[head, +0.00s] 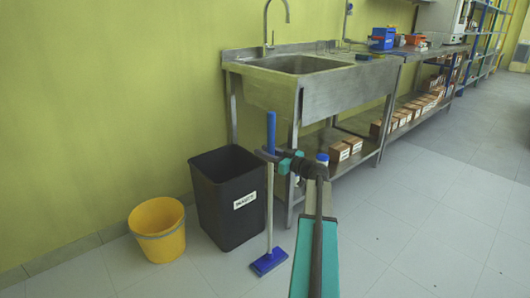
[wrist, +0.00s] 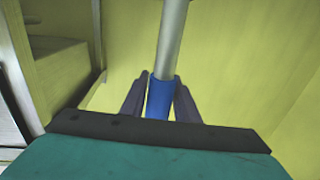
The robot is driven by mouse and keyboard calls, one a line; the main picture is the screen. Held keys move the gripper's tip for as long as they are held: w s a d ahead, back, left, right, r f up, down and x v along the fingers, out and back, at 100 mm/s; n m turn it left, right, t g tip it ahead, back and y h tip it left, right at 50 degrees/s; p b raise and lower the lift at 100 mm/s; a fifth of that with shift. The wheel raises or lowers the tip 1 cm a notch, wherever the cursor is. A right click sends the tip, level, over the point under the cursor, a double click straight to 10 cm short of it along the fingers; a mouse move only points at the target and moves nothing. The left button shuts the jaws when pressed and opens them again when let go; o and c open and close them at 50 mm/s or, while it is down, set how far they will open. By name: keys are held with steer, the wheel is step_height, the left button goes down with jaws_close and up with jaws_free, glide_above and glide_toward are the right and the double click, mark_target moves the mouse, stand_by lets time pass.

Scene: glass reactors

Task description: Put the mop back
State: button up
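The mop has a blue grip at its top (head: 271,132), a pale grey pole and a flat blue head (head: 269,262). It is upright in front of the black bin, its head at or just above the floor; I cannot tell which. My gripper (head: 268,155) is at the lower end of the blue grip. In the wrist view the dark fingers of my gripper (wrist: 160,103) press on both sides of the blue part, with the grey pole (wrist: 172,40) running up from it. My gripper is shut on the mop.
A black labelled bin (head: 238,225) stands behind the mop, with a yellow bucket (head: 158,247) to its left. A steel sink table (head: 350,82) with boxes on its lower shelf (head: 345,148) stands along the green wall. The floor at right is clear.

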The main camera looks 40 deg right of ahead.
steer(key=shift+o, duration=1.4)
steer(key=s+p, duration=0.4)
steer(key=s, duration=0.8)
steer(key=shift+d, duration=0.4)
